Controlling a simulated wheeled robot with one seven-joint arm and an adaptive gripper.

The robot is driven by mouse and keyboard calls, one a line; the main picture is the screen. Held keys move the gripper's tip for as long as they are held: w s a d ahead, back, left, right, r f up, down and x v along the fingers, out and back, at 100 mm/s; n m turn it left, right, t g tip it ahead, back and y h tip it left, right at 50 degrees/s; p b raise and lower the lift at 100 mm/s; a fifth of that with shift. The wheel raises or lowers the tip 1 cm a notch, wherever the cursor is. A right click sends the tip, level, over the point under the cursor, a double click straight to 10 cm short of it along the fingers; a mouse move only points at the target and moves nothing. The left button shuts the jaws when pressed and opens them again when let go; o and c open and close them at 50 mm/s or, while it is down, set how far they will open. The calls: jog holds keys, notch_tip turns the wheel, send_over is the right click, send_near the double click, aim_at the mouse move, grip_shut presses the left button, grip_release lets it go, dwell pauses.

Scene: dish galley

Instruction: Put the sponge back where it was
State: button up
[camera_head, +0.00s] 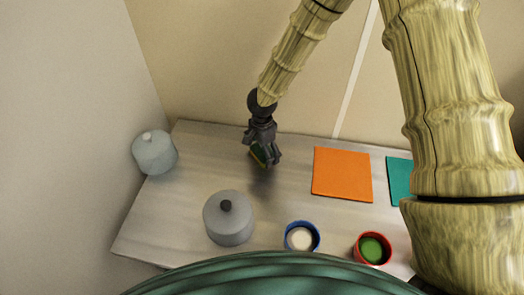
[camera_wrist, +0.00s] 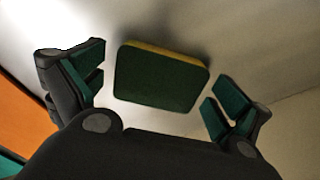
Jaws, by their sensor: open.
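The sponge is dark green with a yellow layer. In the wrist view the sponge (camera_wrist: 160,77) lies between the open fingers of my gripper (camera_wrist: 162,88), with a gap on each side. In the head view the sponge (camera_head: 258,157) shows partly below my gripper (camera_head: 264,154), near the back of the counter. My gripper's fingers hide part of it there. I cannot tell whether the sponge rests flat on the counter.
An orange mat (camera_head: 342,174) and a teal mat (camera_head: 399,180) lie to the right. A grey lidded pot (camera_head: 228,220) stands in front, a pale pot (camera_head: 154,153) at left. A blue-rimmed cup (camera_head: 302,237) and a red cup (camera_head: 372,248) stand near the front of the counter (camera_head: 165,215).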

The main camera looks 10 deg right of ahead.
jog(key=shift+r, duration=0.1)
notch_tip(320, 180, up, 12)
jog(key=b, duration=0.2)
jog(key=shift+b, duration=0.35)
dwell(0.6)
